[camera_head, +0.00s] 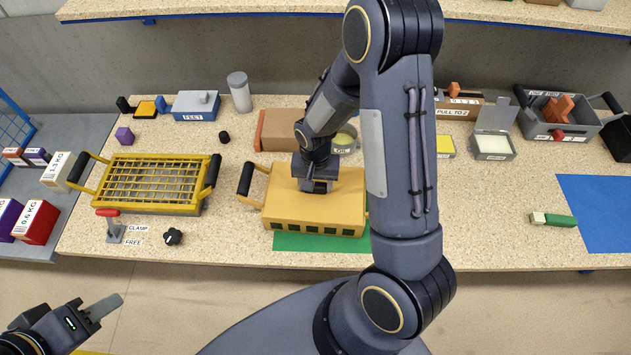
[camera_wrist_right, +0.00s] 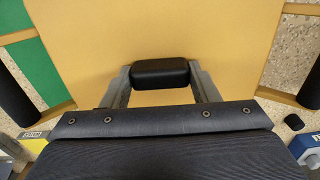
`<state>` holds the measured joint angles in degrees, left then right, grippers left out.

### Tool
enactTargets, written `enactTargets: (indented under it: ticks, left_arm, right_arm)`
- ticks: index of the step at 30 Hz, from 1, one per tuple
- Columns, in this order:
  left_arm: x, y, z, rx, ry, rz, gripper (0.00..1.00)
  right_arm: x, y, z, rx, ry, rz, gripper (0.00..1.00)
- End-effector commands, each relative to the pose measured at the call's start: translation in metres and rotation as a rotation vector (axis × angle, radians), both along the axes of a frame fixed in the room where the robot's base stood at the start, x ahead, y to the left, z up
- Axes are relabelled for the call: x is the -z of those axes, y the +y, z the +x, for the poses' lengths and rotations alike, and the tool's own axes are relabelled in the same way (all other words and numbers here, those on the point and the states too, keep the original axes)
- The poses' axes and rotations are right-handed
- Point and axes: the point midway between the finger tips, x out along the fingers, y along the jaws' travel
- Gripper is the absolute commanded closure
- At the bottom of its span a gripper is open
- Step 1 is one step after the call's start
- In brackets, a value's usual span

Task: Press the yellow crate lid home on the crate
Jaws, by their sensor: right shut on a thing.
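The yellow crate lid (camera_head: 345,188) lies over the yellow crate (camera_head: 315,230), whose front wall has a row of dark slots. One black crate handle (camera_head: 246,178) stands out at the left; my arm hides the right side. My right gripper (camera_head: 318,186) points down at the lid's middle. In the right wrist view the lid (camera_wrist_right: 150,30) fills much of the picture, and the gripper (camera_wrist_right: 160,85) is shut on its black knob (camera_wrist_right: 160,72). Whether the lid sits fully down cannot be told. My left gripper (camera_head: 103,307) is off the table at the lower left, its jaw gap unclear.
A green mat (camera_head: 300,243) shows under the crate. A second yellow crate with a grid top (camera_head: 150,185) stands to the left, with a red-handled clamp (camera_head: 112,228) before it. A cardboard box (camera_head: 285,128) is close behind.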

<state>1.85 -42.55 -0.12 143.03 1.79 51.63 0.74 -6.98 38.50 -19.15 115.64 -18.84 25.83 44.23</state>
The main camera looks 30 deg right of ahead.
Motion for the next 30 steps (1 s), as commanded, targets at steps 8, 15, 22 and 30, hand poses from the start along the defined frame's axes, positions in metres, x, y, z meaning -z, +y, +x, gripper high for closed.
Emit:
enactTargets:
  ticks: [8,15,22,30]
  left_arm:
    - [0.0,0.0,0.0,0.0,0.0,0.0,0.64]
    - [0.0,0.0,0.0,0.0,0.0,0.0,0.64]
    - [0.002,0.0,0.0,0.0,0.0,0.0,0.64]
    - [0.004,0.0,0.0,0.0,0.0,0.0,0.64]
  right_arm:
    - [0.001,0.0,0.0,0.0,0.0,0.0,0.2]
    - [0.001,0.0,0.0,0.0,0.0,0.0,0.2]
    - [-0.026,0.0,0.001,0.0,-0.006,0.0,0.2]
    - [-0.068,0.0,0.001,-0.001,-0.005,0.0,0.2]
